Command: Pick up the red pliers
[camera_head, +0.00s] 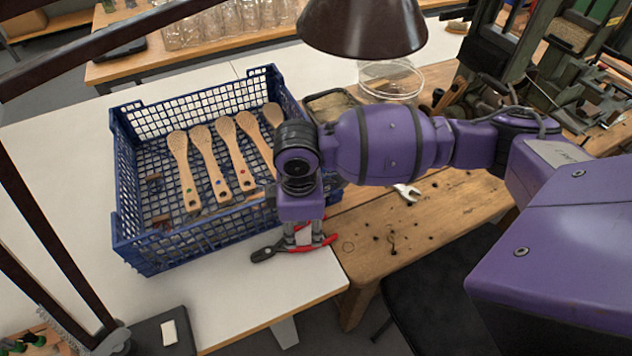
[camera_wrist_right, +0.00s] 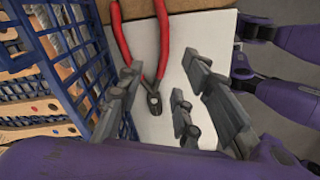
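The red pliers (camera_head: 318,243) lie on the white tabletop near its front right edge, beside the blue crate. Their dark jaws point left in the head view. In the right wrist view the pliers (camera_wrist_right: 162,47) show red handles at the top and dark jaws lower down. My right gripper (camera_head: 303,232) points down over the pliers. In the right wrist view the right gripper (camera_wrist_right: 157,88) is open, with the pliers' jaws between its fingers, nearer the left one. I cannot tell whether a finger touches them. My left gripper is not in view.
The blue crate (camera_head: 190,238) holds several wooden brushes (camera_head: 206,160) and stands close to the left. A wooden bench (camera_head: 430,210) with small dark bits adjoins on the right. A brown lamp shade (camera_head: 362,28) hangs above.

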